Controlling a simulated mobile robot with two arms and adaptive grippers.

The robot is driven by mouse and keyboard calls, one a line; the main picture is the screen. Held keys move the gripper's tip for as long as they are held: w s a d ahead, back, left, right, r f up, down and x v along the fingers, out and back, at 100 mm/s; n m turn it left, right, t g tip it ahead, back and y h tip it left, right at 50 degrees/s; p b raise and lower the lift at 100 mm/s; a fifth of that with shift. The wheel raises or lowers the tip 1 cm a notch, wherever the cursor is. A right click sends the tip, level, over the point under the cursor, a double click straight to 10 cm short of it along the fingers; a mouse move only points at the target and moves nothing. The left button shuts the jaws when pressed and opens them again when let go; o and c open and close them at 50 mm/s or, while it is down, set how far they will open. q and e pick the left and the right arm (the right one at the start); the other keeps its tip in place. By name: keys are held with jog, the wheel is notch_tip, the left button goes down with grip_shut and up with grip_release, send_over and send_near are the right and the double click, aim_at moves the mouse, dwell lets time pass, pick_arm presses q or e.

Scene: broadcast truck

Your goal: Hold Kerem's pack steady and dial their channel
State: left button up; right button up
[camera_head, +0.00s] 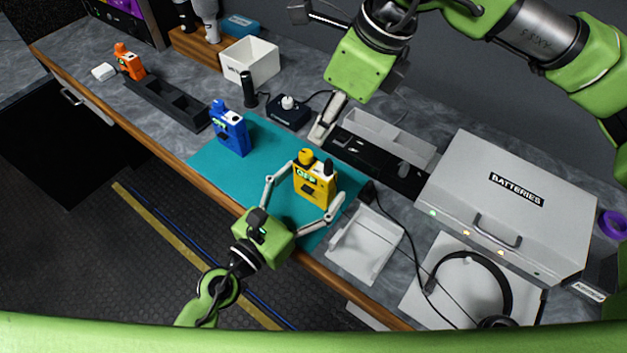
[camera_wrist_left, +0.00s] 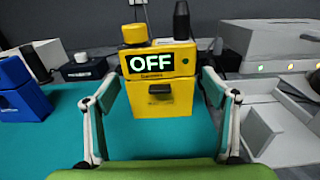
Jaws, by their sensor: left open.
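A yellow pack (camera_head: 315,186) stands upright on the teal mat (camera_head: 215,158). In the left wrist view the yellow pack (camera_wrist_left: 162,88) has a lit display reading OFF, a yellow knob on top at left and a black stub antenna at right. The small name under the display is too blurred to read surely. My left gripper (camera_head: 316,181) is open, its fingers on either side of the yellow pack; contact is not clear. My right gripper (camera_head: 326,122) hangs behind the mat near a black device, seen edge-on, its opening unclear. A blue pack (camera_head: 230,130) stands on the mat at left.
An orange pack (camera_head: 129,64) stands far left beside a black slotted holder (camera_head: 168,102). A white tray (camera_head: 365,243) is right of the mat, with a headset (camera_head: 470,284) and grey BATTERIES case (camera_head: 512,205) farther right. A white bin (camera_head: 250,62) stands behind.

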pick_arm(q)
jog(key=shift+w+d, duration=0.25)
jog(key=shift+w, duration=0.15)
